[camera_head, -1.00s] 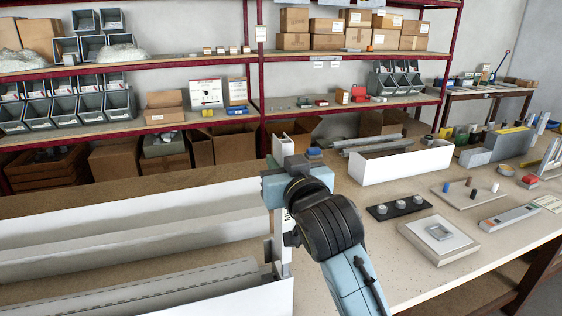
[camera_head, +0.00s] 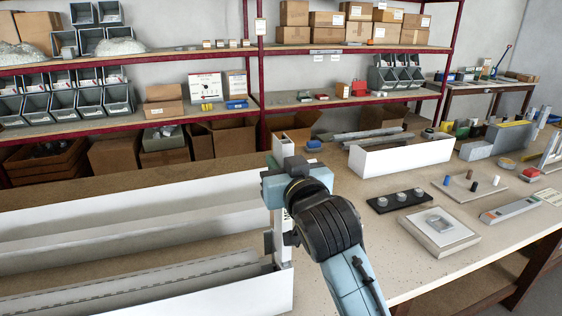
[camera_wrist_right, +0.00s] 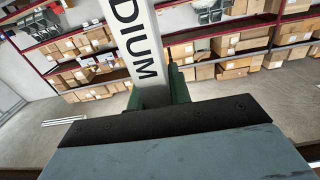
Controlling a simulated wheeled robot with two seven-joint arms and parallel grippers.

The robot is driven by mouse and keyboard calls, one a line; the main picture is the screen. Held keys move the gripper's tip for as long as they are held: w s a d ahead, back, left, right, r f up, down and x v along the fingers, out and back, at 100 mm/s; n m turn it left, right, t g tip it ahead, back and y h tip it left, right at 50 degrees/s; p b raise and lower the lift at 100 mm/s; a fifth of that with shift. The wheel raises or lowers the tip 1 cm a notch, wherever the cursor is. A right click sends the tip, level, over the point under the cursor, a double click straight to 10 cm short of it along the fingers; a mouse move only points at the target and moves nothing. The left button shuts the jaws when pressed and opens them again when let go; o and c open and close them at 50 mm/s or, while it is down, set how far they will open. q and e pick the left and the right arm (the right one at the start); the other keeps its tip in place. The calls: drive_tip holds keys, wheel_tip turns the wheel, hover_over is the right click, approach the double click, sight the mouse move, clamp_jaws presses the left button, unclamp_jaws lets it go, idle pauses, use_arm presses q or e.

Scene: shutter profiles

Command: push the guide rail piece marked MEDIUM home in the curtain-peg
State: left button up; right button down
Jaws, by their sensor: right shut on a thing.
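The guide rail piece (camera_head: 285,252) is a white upright profile. It shows above and below my right gripper (camera_head: 282,178), which is shut on it. In the right wrist view the rail piece (camera_wrist_right: 140,45) carries dark letters reading "DIUM"; the rest of the word is hidden. Its lower end stands at the right end of a long white box (camera_head: 215,303), beside a small grey part (camera_head: 268,243). I cannot tell whether that part is the curtain-peg, or how deep the rail piece sits. My left gripper is out of view.
A long grey slotted profile (camera_head: 130,292) lies inside the box. To the right, the table holds a white open tray (camera_head: 400,160), a black strip with knobs (camera_head: 399,202) and a square plate (camera_head: 438,232). Shelves stand behind. The table just right of my arm is clear.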

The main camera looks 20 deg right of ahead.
drive_tip(key=shift+f+b, duration=0.6)
drive_tip(key=shift+f, duration=0.45)
drive_tip(key=c, duration=1.2)
unclamp_jaws()
drive_tip(key=s+p, duration=0.7)
drive_tip(key=s, duration=0.6)
drive_tip(key=shift+s+d, duration=0.2)
drive_tip(key=shift+d, duration=0.05)
drive_tip(key=shift+f, duration=0.1)
